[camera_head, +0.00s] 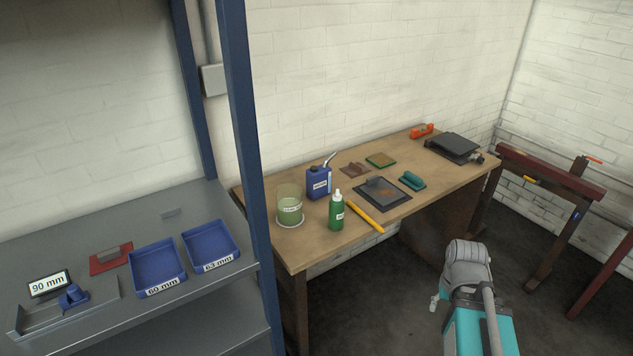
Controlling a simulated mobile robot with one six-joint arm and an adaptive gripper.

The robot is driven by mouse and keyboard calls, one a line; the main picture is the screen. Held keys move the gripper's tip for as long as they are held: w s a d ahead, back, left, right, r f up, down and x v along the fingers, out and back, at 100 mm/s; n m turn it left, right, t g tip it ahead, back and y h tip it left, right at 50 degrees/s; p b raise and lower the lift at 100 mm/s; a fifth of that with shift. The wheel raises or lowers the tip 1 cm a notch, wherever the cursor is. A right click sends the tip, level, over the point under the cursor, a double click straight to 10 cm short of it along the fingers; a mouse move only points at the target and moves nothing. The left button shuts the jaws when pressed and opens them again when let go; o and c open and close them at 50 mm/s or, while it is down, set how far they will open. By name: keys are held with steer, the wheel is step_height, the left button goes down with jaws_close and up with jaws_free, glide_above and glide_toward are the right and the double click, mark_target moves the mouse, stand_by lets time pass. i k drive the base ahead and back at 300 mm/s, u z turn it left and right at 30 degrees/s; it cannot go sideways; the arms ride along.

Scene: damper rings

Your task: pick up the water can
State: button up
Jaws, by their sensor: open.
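The water can is most likely the blue can (319,183) with a pale label and a thin grey spout tilted up to the right; the label is too small to read surely. It stands upright on the wooden workbench (290,251), towards its left end. A glass jar of green liquid (289,207) stands to its left, and a green bottle with a white nozzle (336,212) stands in front of it, a little right. My arm shows at the lower right, in front of the bench and well apart from the can. My gripper cannot be made out.
A yellow stick (365,217) lies near the bench's front edge. A dark tray (382,194) and teal block (412,181) lie to the right. A blue shelf post (243,130) rises left of the bench. The shelf holds blue bins (158,268). Dark floor lies before the bench.

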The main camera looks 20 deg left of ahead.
mark_target(318, 178)
steer(key=u, duration=0.05)
steer(key=i, duration=0.9)
